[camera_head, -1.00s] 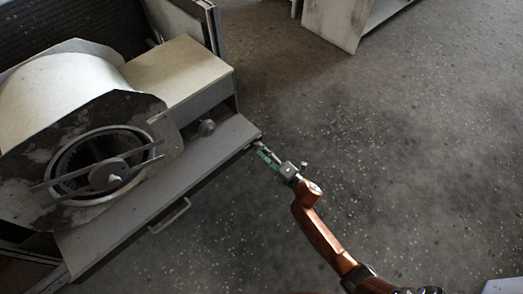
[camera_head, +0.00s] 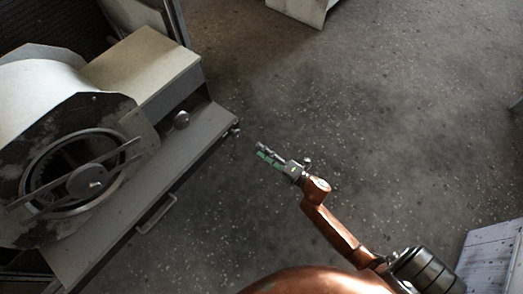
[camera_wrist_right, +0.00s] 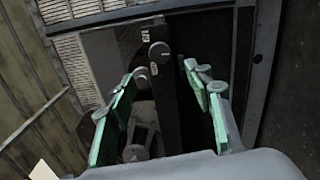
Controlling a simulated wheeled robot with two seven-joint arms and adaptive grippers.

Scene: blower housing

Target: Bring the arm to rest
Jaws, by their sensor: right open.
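My right arm (camera_head: 335,232) reaches in from the lower right of the head view. Its gripper (camera_head: 262,150) is over the bare floor, to the right of the bench and apart from it. In the right wrist view the gripper (camera_wrist_right: 163,95) is open, with green pads on both fingers and nothing between them. The blower housing (camera_head: 70,125), a pale scroll-shaped casing with a round opening and cross bars, sits on the bench at the left. My left gripper is not in view.
The grey bench (camera_head: 185,150) has a front handle (camera_head: 157,214) and a small round metal part (camera_head: 181,120) on top. A pale cabinet (camera_head: 300,8) stands at the top and a whitish panel (camera_head: 492,258) at lower right. The floor between is clear.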

